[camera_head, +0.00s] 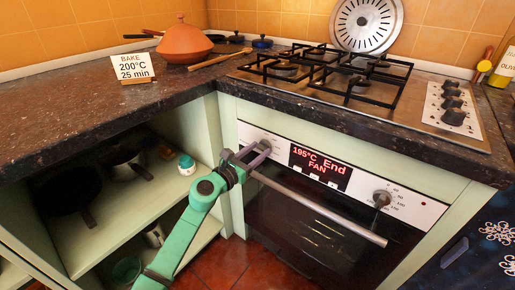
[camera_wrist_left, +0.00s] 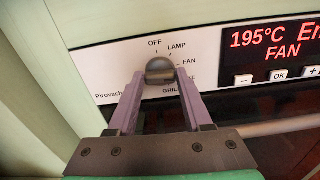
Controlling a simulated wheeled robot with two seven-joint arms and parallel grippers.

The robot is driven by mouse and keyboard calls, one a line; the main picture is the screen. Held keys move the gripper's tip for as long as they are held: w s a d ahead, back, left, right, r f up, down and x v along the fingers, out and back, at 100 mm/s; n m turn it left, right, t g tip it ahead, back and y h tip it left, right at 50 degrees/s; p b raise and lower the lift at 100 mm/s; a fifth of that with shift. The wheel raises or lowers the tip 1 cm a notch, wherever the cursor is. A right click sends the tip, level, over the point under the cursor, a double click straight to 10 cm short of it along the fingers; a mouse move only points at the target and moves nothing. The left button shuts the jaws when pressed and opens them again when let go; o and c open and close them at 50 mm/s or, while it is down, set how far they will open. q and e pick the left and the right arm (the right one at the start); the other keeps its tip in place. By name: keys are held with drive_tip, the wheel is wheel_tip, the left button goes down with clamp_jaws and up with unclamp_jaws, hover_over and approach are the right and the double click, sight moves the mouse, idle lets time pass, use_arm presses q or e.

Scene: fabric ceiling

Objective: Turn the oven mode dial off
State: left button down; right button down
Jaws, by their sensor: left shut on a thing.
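The oven mode dial (camera_wrist_left: 160,70) is a dark round knob on the white oven panel, with OFF, LAMP, FAN and GRILL printed around it. I cannot tell which mark the dial points to. The oven display (camera_head: 320,166) reads 195°C, End, FAN. My right gripper is not in view.
The oven door handle (camera_head: 320,208) runs just below the panel, close to my left gripper. A second dial (camera_head: 382,198) is at the panel's right. The dark worktop (camera_head: 330,118) overhangs above, with a gas hob (camera_head: 330,72). Open shelves (camera_head: 120,225) lie left.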

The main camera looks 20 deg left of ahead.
use_arm(q)
drive_tip(key=n+p, duration=0.1)
drive_tip(key=n, duration=0.3)
drive_tip(key=shift+n, duration=0.4)
drive_tip(key=n+p, duration=0.2)
drive_tip(key=n, duration=0.3)
drive_tip(key=shift+a, duration=0.1)
drive_tip(key=n+p, duration=0.2)
drive_tip(key=n, duration=0.3)
drive_tip(key=shift+f, duration=0.1)
drive_tip(key=shift+a+f+n+p, duration=0.15)
drive_tip(key=shift+n+p, duration=0.65)
drive_tip(key=shift+n, duration=1.3)
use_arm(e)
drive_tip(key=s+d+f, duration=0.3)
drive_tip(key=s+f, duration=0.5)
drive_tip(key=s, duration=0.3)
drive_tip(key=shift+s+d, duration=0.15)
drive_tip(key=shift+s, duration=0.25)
use_arm(q)
drive_tip(key=shift+c, duration=1.6)
unclamp_jaws()
